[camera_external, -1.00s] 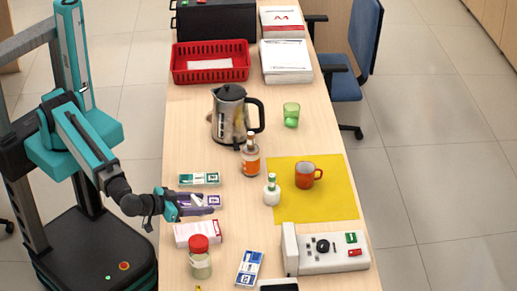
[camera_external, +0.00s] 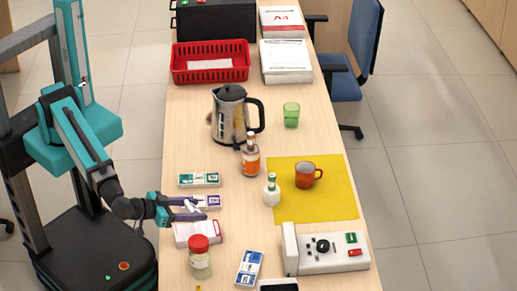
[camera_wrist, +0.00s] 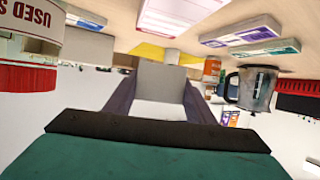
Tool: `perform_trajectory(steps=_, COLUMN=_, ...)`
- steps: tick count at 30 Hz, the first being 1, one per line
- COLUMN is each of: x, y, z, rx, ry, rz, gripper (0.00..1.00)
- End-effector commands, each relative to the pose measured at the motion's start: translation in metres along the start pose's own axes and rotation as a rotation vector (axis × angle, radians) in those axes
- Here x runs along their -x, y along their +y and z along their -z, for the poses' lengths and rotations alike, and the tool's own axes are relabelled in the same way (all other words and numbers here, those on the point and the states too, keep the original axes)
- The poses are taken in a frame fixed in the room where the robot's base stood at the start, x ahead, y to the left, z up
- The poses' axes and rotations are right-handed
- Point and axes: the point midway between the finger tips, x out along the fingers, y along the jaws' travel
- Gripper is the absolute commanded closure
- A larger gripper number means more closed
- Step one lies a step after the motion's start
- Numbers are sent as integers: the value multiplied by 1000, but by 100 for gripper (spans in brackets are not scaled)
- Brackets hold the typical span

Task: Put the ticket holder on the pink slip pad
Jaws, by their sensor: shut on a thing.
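My gripper (camera_external: 190,211) is shut on a small pale grey-white piece, which looks like the ticket holder (camera_external: 190,205). In the wrist view the ticket holder (camera_wrist: 160,78) shows as a grey panel above a white part, between the two dark fingers (camera_wrist: 158,105). The pink slip pad (camera_external: 187,234) lies flat near the left edge of the counter, white with a pink-red edge. It also shows at the top of the wrist view (camera_wrist: 180,14). The gripper is just behind and above the pad in the external view. The gap between holder and pad cannot be judged.
A red-lidded jar (camera_external: 200,264) stands close in front of the pink pad. A purple pad (camera_external: 209,202) and a green pad (camera_external: 200,180) lie behind it, a blue pad (camera_external: 249,268) to its right. A bottle (camera_external: 250,158) and kettle (camera_external: 230,116) stand farther back.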

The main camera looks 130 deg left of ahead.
Motion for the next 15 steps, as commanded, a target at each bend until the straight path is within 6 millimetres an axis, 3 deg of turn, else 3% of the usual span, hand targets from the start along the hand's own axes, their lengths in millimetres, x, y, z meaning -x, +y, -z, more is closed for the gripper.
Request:
perform_trajectory(steps=9, x=-10, y=0, z=-25, rx=-1, ry=1, rz=1, gripper=73)
perform_trajectory(steps=15, x=-12, y=0, z=-28, rx=1, ry=1, rz=0, gripper=73)
